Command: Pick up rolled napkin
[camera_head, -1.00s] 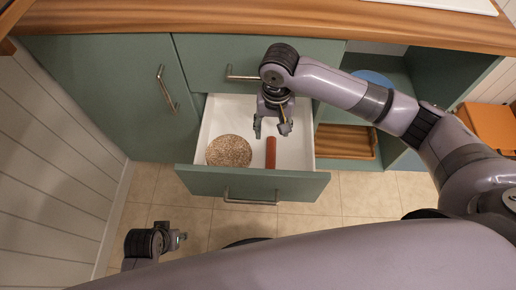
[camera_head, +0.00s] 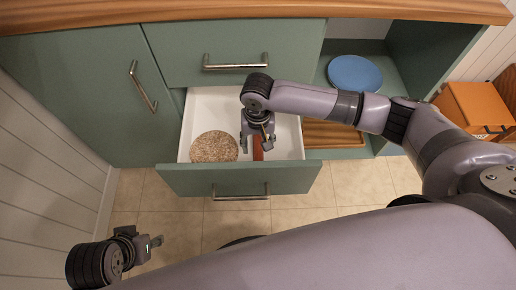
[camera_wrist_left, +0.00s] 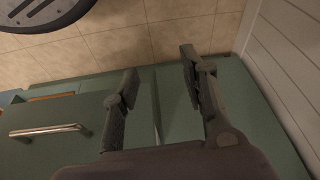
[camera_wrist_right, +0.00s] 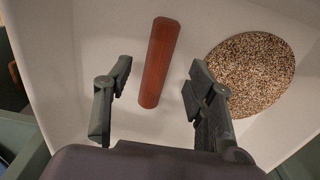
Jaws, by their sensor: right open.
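The rolled napkin, a reddish-brown roll (camera_wrist_right: 160,60), lies in the open white drawer (camera_head: 207,104). In the head view only part of the roll (camera_head: 258,150) shows, the rest hidden by my right gripper (camera_head: 257,142). In the right wrist view the right gripper's fingers are spread, and the roll shows between and beyond them. Nothing is held; I cannot tell the exact height above the roll. My left gripper (camera_head: 158,241) is low at the left, outside the drawer. In the left wrist view the left gripper (camera_wrist_left: 158,72) is open and empty.
A round speckled mat (camera_head: 213,147) lies in the drawer, left of the roll. The drawer front (camera_head: 205,181) stands out over the tiled floor. A closed drawer (camera_head: 180,55) sits above. A blue plate (camera_head: 354,73) and wooden tray (camera_head: 335,134) are on shelves at right.

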